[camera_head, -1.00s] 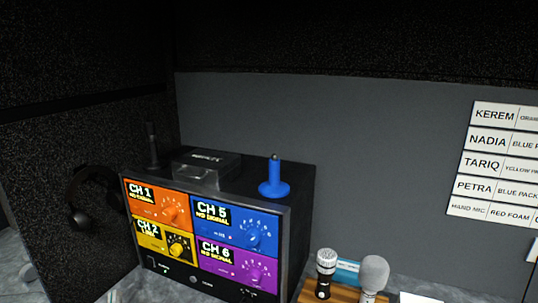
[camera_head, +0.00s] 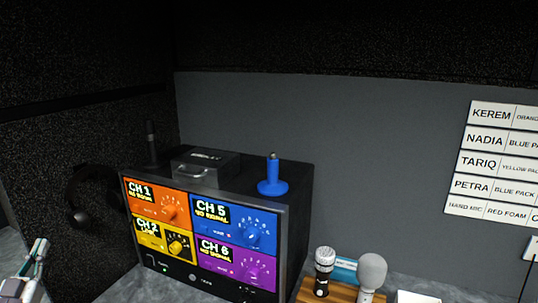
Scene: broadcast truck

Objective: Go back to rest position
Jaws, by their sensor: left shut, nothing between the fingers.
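My left gripper (camera_head: 34,259) is at the lower left edge of the head view, shut and empty. It is well to the left of the receiver box (camera_head: 300,215), apart from it. The box front has an orange CH 1 panel, a blue CH 5 panel, a yellow CH 2 panel and a purple CH 6 panel, each with a knob. My right gripper is not in view.
A blue antenna (camera_head: 272,180), a dark antenna (camera_head: 152,143) and a grey case (camera_head: 205,169) are on or behind the box top. Headphones (camera_head: 82,215) hang left. Name labels (camera_head: 489,140) are on the wall.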

